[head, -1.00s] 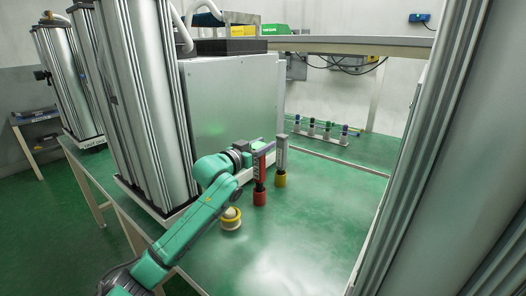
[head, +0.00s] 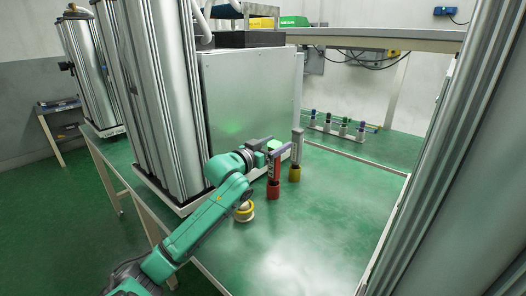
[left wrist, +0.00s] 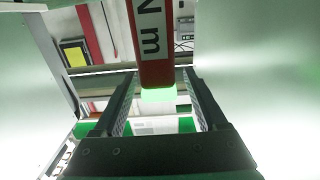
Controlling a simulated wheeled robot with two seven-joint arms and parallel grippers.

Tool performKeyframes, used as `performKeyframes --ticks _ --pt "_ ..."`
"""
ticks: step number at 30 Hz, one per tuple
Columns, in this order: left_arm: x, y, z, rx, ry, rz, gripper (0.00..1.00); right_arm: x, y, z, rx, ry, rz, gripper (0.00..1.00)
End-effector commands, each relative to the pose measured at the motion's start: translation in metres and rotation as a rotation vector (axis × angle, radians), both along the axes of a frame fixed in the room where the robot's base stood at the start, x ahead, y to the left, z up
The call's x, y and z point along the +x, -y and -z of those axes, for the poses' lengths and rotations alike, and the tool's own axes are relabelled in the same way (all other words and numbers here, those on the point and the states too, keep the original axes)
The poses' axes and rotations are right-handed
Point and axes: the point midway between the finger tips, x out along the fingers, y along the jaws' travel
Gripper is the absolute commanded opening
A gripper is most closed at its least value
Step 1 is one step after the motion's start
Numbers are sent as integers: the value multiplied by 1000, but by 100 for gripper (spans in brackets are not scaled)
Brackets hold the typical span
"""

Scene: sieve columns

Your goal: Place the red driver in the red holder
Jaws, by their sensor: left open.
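The red driver (head: 274,168) stands upright in the red holder (head: 273,190) on the green table. In the left wrist view the red driver (left wrist: 155,45) shows a white label with "N m" and a bright green end, which lies between the two fingertips. My left gripper (head: 283,149) is open at the driver's upper end, with room on each side; it also shows in the left wrist view (left wrist: 160,80). Whether a finger touches the driver cannot be told. My right gripper is out of view.
A grey driver (head: 297,145) stands close by in a yellow holder (head: 295,173). A round yellow and white piece (head: 244,212) sits near my left arm. A grey box (head: 250,100) and metal columns (head: 150,110) stand to the left. The table's front right is clear.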

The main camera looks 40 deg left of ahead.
Motion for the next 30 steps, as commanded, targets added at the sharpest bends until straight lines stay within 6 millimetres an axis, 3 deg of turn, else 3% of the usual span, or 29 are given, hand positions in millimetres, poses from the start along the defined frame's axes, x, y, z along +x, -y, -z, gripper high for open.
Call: performKeyframes --ticks 15,19,30 --pt "-97 2 -1 0 -3 0 74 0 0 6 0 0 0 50" --pt "-106 3 -2 1 -1 1 74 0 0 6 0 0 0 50" --pt "-106 3 -3 2 0 0 74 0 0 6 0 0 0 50"
